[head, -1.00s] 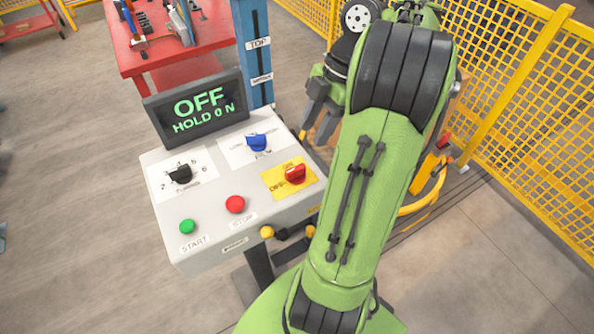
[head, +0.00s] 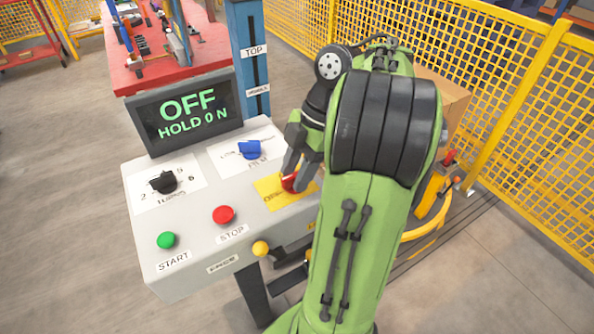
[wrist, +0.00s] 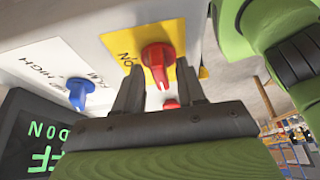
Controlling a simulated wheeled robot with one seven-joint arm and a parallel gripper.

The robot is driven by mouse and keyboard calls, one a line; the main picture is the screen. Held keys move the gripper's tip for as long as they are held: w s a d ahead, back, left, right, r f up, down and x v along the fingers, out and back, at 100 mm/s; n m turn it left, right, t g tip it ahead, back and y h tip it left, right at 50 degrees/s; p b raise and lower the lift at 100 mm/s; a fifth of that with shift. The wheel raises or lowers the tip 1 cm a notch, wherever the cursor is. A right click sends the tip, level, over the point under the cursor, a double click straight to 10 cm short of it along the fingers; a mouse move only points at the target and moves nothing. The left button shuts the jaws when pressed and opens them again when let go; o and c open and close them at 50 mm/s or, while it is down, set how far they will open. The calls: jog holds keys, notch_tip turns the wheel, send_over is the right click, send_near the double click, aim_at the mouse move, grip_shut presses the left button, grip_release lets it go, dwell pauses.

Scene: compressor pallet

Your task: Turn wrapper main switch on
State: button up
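The red main switch (head: 289,183) sits on a yellow plate (head: 268,190) at the right of the grey control panel (head: 200,235). In the wrist view the red knob (wrist: 158,62) shows between and beyond my two fingers. My gripper (head: 292,178) is at the switch in the head view, partly covering it. In the wrist view my gripper (wrist: 160,85) has its fingers spread, with a gap between them. I cannot tell whether a finger touches the knob. The display (head: 190,112) reads "OFF" and "HOLD ON".
The panel also bears a black turns knob (head: 163,182), a blue film knob (head: 249,149), a green start button (head: 166,240) and a red stop button (head: 223,215). A red table (head: 170,75) stands behind. Yellow mesh fencing (head: 490,80) runs along the right.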

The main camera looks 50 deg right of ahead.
grip_shut()
jog(key=shift+f+m, duration=0.1)
jog(key=shift+m, duration=0.2)
jog(key=m+t, duration=0.1)
jog(key=m, duration=0.2)
jog(key=shift+s+a+b, duration=0.1)
jog(key=shift+s+b, duration=0.05)
jog(key=shift+b, duration=0.25)
jog(key=m+h, duration=0.1)
jog(key=m, duration=0.1)
jog(key=m+t+b, duration=0.1)
jog(key=m, duration=0.2)
jog(key=shift+s+a+f+t+h, duration=0.1)
jog(key=shift+a+t+h, duration=0.05)
jog(key=shift+t+h, duration=0.2)
jog(key=m+h+b, duration=0.1)
jog(key=m, duration=0.1)
jog(key=m+h+b, duration=0.1)
jog(key=m, duration=0.2)
jog(key=shift+a+t, duration=0.15)
jog(key=shift+t, duration=0.1)
jog(key=shift+m+h+b, duration=0.4)
jog(key=shift+m+h, duration=0.45)
jog(key=shift+m, duration=1.25)
